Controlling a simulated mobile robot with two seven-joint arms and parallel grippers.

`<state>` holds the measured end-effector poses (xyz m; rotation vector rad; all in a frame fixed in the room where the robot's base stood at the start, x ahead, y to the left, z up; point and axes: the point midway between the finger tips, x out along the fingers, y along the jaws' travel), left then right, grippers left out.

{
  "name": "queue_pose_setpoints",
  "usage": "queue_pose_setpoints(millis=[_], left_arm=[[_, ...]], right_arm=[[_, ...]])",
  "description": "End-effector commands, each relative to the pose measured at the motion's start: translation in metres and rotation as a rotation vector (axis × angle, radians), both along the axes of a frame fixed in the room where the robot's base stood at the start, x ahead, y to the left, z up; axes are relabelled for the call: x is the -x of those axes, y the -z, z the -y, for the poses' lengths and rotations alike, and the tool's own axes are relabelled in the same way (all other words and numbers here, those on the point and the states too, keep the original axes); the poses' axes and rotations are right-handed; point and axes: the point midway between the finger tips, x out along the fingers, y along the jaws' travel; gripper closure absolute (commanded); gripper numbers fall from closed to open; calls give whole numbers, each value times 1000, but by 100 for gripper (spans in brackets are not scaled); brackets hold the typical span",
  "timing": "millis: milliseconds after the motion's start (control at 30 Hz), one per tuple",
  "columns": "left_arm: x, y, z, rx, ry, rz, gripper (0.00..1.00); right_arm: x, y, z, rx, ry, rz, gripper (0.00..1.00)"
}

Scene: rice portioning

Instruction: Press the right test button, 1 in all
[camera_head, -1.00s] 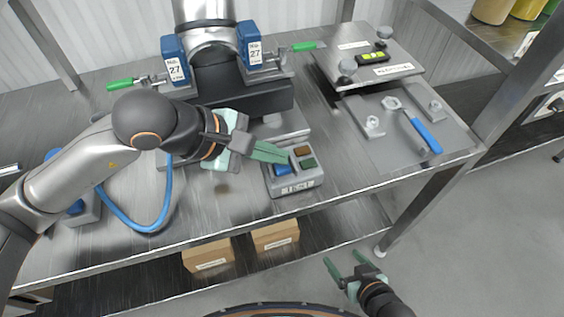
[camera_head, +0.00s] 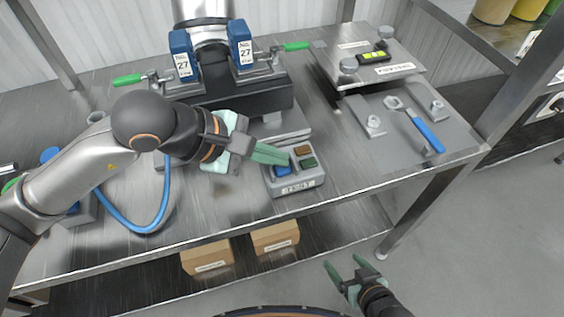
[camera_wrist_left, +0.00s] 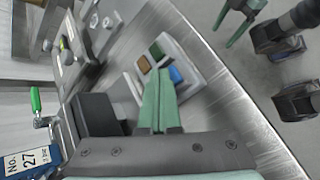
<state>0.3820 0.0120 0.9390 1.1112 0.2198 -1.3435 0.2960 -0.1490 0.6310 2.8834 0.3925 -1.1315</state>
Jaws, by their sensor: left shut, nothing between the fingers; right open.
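A grey button box (camera_head: 297,186) stands near the table's front edge, with a blue button (camera_head: 283,171), a brown button (camera_head: 302,150) and a green button (camera_head: 308,162) on top. My left gripper (camera_head: 286,157) is shut and empty, its green fingertips over the box's far left part, beside the brown and blue buttons. In the left wrist view the fingers (camera_wrist_left: 158,78) reach to the box, between the brown button (camera_wrist_left: 143,65) and the blue button (camera_wrist_left: 176,75). Contact cannot be told; the fingers may hide a further button. My right gripper (camera_head: 352,270) is open and empty, off the table's front.
Behind the box stands a testing machine with two blue clamp blocks labelled 27 (camera_head: 241,45) and green handles (camera_head: 296,46). A blue hose (camera_head: 135,226) loops at left. Cardboard boxes (camera_head: 275,237) sit below.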

Motion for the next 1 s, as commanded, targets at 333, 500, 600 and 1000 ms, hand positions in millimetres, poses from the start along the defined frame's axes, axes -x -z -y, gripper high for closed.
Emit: queue_pose_setpoints(millis=[333,500,600,1000], left_arm=[[0,1,0,-1,0,-2,100],[0,-5,0,-1,0,-1,100],[0,-11,0,-1,-1,0,100],[0,-17,0,-1,0,-1,100]], right_arm=[[0,1,0,0,0,0,17],[0,-2,0,0,0,0,17],[0,-5,0,0,0,0,17],[0,-7,0,0,0,1,17]])
